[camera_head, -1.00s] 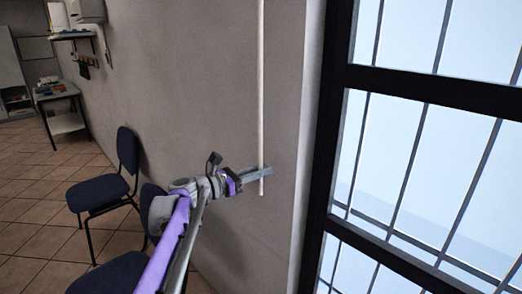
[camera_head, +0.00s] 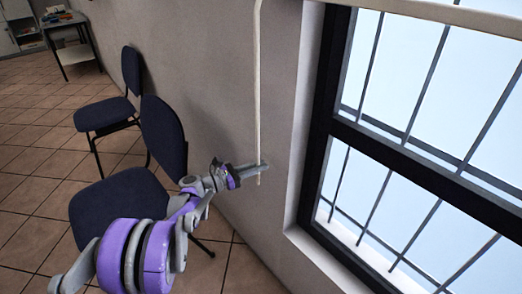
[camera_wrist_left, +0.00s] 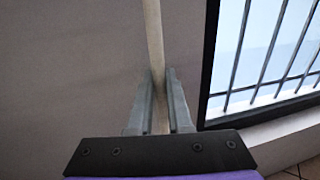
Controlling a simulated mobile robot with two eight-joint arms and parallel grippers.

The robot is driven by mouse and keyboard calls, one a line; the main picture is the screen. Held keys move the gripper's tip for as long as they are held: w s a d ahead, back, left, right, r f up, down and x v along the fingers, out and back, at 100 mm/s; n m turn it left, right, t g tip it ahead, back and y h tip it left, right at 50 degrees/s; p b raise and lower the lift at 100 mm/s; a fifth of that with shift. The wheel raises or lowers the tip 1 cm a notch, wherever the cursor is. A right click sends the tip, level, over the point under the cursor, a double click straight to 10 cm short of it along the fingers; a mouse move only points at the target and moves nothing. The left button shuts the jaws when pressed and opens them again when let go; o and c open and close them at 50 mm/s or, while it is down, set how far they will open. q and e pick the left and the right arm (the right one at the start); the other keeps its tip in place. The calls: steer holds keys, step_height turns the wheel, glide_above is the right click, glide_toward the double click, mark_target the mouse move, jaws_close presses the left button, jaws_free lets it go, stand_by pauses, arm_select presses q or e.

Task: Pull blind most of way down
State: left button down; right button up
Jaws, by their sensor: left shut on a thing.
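A pale cord or strap (camera_head: 257,90) hangs down along the wall to the left of the window. My left gripper (camera_head: 262,167) is shut on the cord near its lower end, with a short end below the fingers. In the left wrist view the cord (camera_wrist_left: 153,50) runs up from between the two fingers (camera_wrist_left: 160,118). A pale horizontal bar (camera_head: 410,14), which looks like the blind's lower edge, crosses the top of the window, and the cord bends toward it at the top. My right gripper is not in view.
The dark-framed, barred window (camera_head: 400,160) is right of the cord, with a pale sill (camera_head: 345,265) below. Dark blue chairs (camera_head: 120,205) stand along the wall at left. A small table (camera_head: 75,45) is at the far left.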

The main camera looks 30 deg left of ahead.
arm_select(q)
step_height(320, 180, down, 22)
steer(key=b, duration=0.3)
steer(key=shift+f, duration=0.15)
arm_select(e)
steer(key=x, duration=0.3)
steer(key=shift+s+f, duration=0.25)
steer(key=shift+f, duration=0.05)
arm_select(q)
steer(key=c, duration=0.8)
jaws_free()
steer(key=shift+c, duration=0.2)
steer(key=p+v, duration=0.2)
steer(key=v, duration=0.9)
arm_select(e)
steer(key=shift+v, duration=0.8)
arm_select(q)
steer(key=shift+w+d, duration=0.1)
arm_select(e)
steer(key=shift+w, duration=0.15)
